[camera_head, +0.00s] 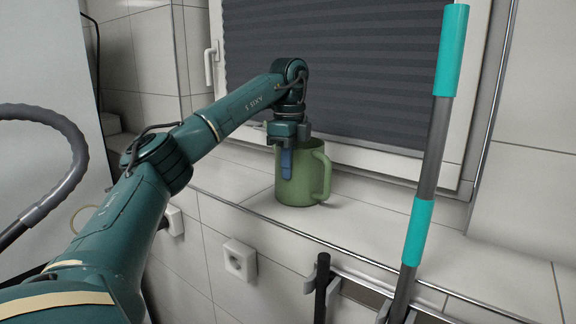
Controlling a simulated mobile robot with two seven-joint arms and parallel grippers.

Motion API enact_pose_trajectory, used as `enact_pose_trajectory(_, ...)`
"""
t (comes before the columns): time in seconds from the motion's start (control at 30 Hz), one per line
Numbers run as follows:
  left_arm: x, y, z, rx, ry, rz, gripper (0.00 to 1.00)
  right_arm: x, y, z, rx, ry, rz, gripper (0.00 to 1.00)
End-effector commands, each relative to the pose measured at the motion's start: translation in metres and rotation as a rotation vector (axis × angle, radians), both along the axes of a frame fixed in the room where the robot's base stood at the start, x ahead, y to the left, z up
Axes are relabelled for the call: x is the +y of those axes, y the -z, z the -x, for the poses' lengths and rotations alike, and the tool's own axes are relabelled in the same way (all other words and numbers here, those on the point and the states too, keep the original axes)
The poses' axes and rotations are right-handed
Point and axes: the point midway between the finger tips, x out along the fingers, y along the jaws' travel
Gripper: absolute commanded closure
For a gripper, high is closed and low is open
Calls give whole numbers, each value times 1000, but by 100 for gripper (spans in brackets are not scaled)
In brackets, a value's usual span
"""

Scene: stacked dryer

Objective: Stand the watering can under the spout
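A green can (311,178) with a side handle on its right stands upright on the white tiled ledge below the window. I take it to be the watering can. My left gripper (287,166) points down at the can's left side, with a blue finger in front of its wall. The other finger is hidden, so I cannot tell whether the gripper is closed on the wall. No spout can be made out. My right gripper is not in view.
A pole with turquoise sections (420,232) leans in front of the ledge at right. A grey hose (68,178) curves at far left. A wall socket (240,260) sits below the ledge. The window (345,75) has a dark blind. The ledge right of the can is clear.

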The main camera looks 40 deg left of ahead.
Motion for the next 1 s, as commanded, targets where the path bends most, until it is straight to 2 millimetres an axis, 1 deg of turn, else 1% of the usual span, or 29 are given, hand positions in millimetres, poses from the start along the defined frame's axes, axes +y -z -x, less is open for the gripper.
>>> enact_pose_trajectory(0.07,0,2,0,0,0,0,100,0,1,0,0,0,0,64)
enact_pose_trajectory(0.37,0,2,0,0,0,0,76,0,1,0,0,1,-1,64)
enact_pose_trajectory(0.57,0,2,0,0,0,0,76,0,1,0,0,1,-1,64)
enact_pose_trajectory(0.77,0,-8,-1,-1,1,0,76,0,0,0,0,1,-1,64)
enact_pose_trajectory(0.87,0,-20,-1,-3,0,-1,76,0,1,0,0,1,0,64)
enact_pose_trajectory(1.0,0,-42,-2,-2,-1,-2,76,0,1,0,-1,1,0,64)
